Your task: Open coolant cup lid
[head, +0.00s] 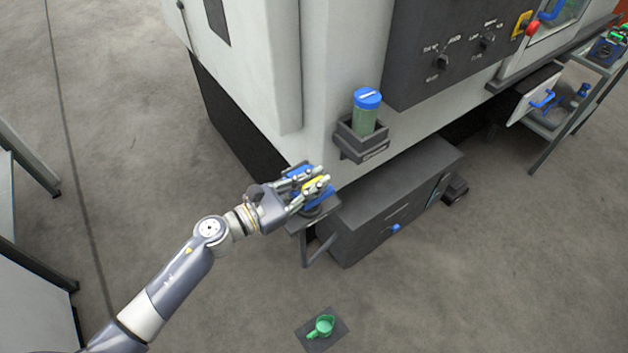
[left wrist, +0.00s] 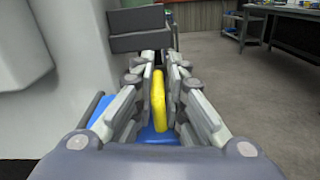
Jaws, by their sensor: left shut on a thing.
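My left gripper (head: 318,184) is shut on a yellow upright grip (left wrist: 158,100), which stands between its fingers in the left wrist view. Under the grip is a blue lid (left wrist: 157,137), also seen below the fingers in the head view (head: 321,202). This appears to be the coolant cup lid, on a small dark stand (head: 326,222) at the machine's corner. The fingers hide much of the lid and what is beneath it; I cannot tell whether it is raised. My right gripper is not in view.
A green container with a blue cap (head: 367,98) stands in a dark holder (head: 349,147) on the machine just beyond. A dark box (head: 385,212) sits low beside the stand.

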